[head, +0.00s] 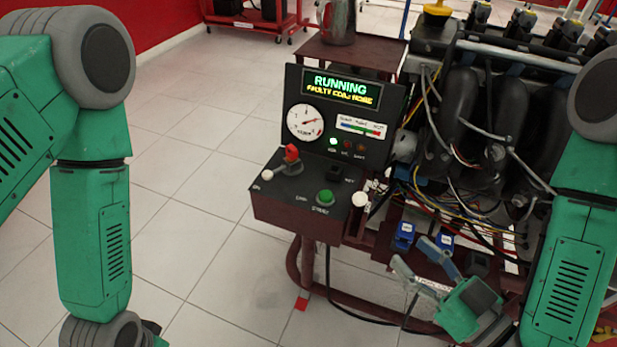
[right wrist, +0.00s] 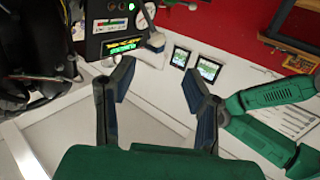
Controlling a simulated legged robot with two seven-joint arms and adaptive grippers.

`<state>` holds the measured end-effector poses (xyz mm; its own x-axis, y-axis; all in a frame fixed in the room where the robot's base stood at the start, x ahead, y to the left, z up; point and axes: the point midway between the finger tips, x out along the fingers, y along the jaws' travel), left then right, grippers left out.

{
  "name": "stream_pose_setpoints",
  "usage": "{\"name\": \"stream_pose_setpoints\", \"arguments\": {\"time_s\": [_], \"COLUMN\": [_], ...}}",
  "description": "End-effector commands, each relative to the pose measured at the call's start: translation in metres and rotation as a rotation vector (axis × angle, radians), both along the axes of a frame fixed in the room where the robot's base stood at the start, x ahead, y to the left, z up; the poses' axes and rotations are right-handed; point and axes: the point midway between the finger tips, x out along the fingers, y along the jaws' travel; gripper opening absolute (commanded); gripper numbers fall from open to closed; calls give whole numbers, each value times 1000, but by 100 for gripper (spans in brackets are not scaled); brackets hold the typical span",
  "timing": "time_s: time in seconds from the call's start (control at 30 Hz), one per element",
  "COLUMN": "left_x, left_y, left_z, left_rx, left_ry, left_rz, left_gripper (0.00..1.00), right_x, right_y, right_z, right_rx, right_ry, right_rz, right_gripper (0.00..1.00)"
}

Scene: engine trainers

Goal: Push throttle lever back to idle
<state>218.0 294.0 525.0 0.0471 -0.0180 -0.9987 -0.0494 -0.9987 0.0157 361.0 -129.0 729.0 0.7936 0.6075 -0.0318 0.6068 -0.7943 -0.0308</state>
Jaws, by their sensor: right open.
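The control console (head: 285,205) stands in the middle of the head view, its screen (head: 343,88) reading RUNNING. A lever with a white ball knob (head: 360,199) is at its right front corner and looks like the throttle lever, though no readable label confirms this. My right gripper (head: 410,250) is open and empty, below and right of that knob and apart from it. In the right wrist view its two fingers (right wrist: 158,88) are spread wide, with the console screen (right wrist: 124,46) beyond them. My left arm is at the left; its gripper is out of frame.
The console top also carries a red knob (head: 291,153) and a green START button (head: 326,197). The engine (head: 480,110), with loose wires, stands close on the right. Blue labelled parts (head: 404,235) sit below it. Floor left of the console is clear.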

Motion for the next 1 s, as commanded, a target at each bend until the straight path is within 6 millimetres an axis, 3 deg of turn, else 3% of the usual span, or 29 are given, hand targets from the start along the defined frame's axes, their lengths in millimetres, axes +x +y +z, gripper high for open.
{"name": "stream_pose_setpoints", "arguments": {"time_s": [0.17,0.53,0.8,1.0], "left_x": [-1,0,0,0], "left_y": [-1,-1,-1,-2], "left_z": [-2,-14,-20,-22], "left_rx": [-2,-1,-1,-1], "left_ry": [1,1,1,0], "left_rz": [-3,-1,-2,-3], "left_gripper": [29,29,29,29], "right_x": [11,71,104,112], "right_y": [9,69,85,94], "right_z": [5,5,2,4], "right_rx": [11,-5,5,2], "right_ry": [-26,-24,-20,-19], "right_rz": [-4,-1,-1,-1], "right_gripper": [43,43,43,43]}}
